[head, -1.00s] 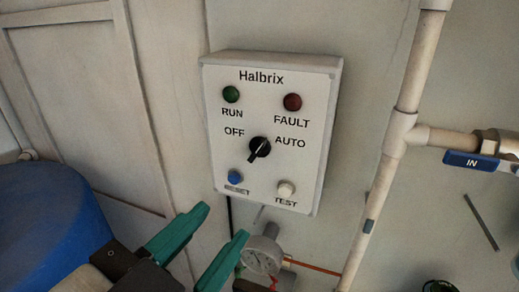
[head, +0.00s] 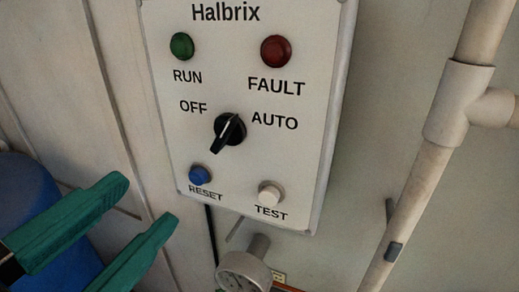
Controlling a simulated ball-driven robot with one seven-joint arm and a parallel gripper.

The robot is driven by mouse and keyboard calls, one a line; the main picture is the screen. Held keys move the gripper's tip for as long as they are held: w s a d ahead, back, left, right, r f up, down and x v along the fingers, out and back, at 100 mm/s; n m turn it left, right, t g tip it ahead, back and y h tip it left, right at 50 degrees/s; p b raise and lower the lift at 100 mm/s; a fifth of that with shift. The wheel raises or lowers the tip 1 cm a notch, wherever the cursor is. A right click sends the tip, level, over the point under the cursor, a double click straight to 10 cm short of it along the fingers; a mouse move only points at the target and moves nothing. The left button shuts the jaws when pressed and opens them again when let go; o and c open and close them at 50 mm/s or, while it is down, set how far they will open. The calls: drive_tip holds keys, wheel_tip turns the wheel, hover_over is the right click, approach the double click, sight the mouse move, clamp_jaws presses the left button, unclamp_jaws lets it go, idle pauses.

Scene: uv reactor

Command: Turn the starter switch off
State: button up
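The starter switch (head: 229,131) is a black rotary knob in the middle of the white Halbrix control box (head: 307,150). Its pale pointer line runs from lower left to upper right, with the upper end toward the AUTO label. OFF is printed to its upper left. My gripper (head: 148,215) has two green fingers with a clear gap between them. It is open and empty at the lower left, apart from the box and the knob.
A green RUN lamp (head: 182,46) and red FAULT lamp (head: 276,51) sit above the knob; a blue RESET button (head: 200,175) and white TEST button (head: 269,193) sit below. A gauge (head: 244,272) hangs under the box. A pipe (head: 433,140) stands right, a blue drum (head: 28,205) left.

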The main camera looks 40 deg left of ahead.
sight(219, 142)
drive_tip(key=x, duration=0.3)
drive_tip(key=p+x, duration=0.1)
drive_tip(key=x, duration=0.3)
drive_tip(key=p+x, duration=0.1)
drive_tip(key=x, duration=0.3)
drive_tip(key=shift+w+d+f, duration=0.1)
drive_tip(key=shift+f, duration=0.15)
drive_tip(key=shift+c, duration=0.5)
clamp_jaws()
